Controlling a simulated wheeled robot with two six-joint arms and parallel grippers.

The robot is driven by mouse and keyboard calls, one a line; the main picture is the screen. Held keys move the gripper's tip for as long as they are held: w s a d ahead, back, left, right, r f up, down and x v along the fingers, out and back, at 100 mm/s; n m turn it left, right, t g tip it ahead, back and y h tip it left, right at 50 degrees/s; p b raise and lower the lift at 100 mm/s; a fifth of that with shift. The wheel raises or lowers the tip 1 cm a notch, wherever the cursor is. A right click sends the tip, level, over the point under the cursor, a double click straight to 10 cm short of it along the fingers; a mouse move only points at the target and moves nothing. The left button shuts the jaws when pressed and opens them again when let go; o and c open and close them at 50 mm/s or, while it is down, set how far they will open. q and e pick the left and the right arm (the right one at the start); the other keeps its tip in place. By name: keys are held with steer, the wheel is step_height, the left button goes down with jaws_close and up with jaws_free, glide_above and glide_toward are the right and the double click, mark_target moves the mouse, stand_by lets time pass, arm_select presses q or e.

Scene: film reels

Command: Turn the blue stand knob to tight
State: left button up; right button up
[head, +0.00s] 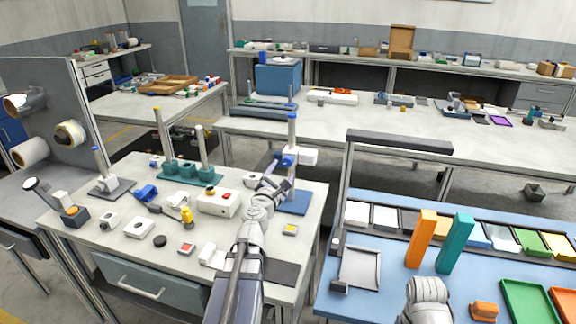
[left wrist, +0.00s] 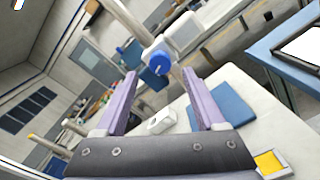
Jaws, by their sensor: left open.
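The blue stand has a blue base plate (head: 293,204), an upright post with a blue top (head: 292,128) and a white clamp block (head: 306,156). Its blue knob (head: 288,161) sticks out from the block toward my left gripper. My left gripper (head: 273,168) is open and empty, close to the knob. In the left wrist view the knob (left wrist: 160,63) shows beyond and between the two purple fingertips (left wrist: 159,75), with the white block (left wrist: 183,32) behind it. Whether a finger touches the knob I cannot tell. My right gripper does not show; part of my right arm is at the bottom.
On the same white table stand a teal stand (head: 186,172) with posts, a grey stand (head: 112,187), a white box with buttons (head: 218,202) and small parts. A blue table (head: 380,298) with trays and upright orange (head: 420,240) and teal blocks (head: 456,243) lies right.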

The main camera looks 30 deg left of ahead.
mark_target(287, 164)
arm_select(q)
steer(key=x, duration=0.4)
steer(key=shift+w, duration=0.25)
steer(key=shift+s, duration=0.1)
steer(key=shift+c, duration=0.2)
jaws_close()
